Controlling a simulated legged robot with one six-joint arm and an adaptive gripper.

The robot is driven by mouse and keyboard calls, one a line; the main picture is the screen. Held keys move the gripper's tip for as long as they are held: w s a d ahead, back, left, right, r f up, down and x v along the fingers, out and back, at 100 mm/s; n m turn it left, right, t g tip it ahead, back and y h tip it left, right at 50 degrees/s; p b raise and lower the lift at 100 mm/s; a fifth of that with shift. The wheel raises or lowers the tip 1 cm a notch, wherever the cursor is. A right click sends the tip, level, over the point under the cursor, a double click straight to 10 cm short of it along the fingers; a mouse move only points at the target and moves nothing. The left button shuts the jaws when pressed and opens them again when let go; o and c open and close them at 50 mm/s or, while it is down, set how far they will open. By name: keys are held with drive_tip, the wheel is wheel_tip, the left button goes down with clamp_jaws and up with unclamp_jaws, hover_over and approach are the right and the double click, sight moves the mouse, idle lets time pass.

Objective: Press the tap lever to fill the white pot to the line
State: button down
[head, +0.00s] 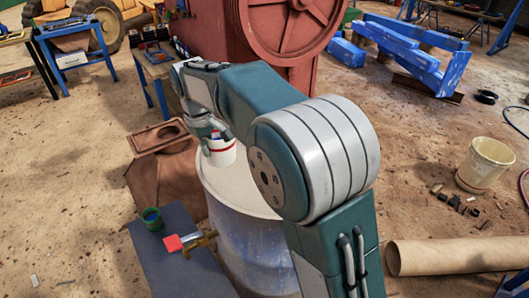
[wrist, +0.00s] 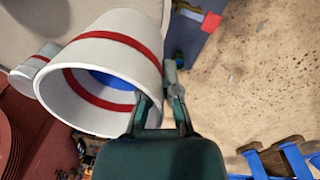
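The white pot (head: 219,153) with a red line shows above the pale top of the blue barrel (head: 243,190). In the wrist view the pot (wrist: 120,42) fills the upper left. Its open mouth faces the camera, and blue shows inside. My gripper (wrist: 163,95) is at its rim, with one finger at the inner side and the other along the outer wall; it appears shut on the wall. The brass tap (head: 202,239) with its red lever (head: 173,243) sits low on the barrel's near left. The lever also shows in the wrist view (wrist: 211,21), apart from my gripper.
A green cup (head: 152,219) stands on a blue-grey bench (head: 168,272) below the tap. A brown cast block (head: 165,180) is left of the barrel. A smaller white piece with a red band (wrist: 33,70) is beside the pot. A bucket (head: 484,165) and pipe (head: 460,256) lie right.

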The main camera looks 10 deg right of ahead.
drive_tip(key=d+f, duration=0.3)
drive_tip(key=d, duration=0.1)
drive_tip(key=d+f, duration=0.3)
drive_tip(key=d, duration=0.2)
drive_tip(key=w+d+f, duration=0.1)
drive_tip(key=d+f, duration=0.2)
drive_tip(key=d, duration=0.1)
drive_tip(key=shift+d+f, duration=0.2)
drive_tip(key=shift+d, duration=0.05)
drive_tip(key=f, duration=0.3)
drive_tip(key=shift+d+f, duration=0.2)
drive_tip(key=shift+f, duration=0.05)
drive_tip(key=c, duration=0.8)
unclamp_jaws()
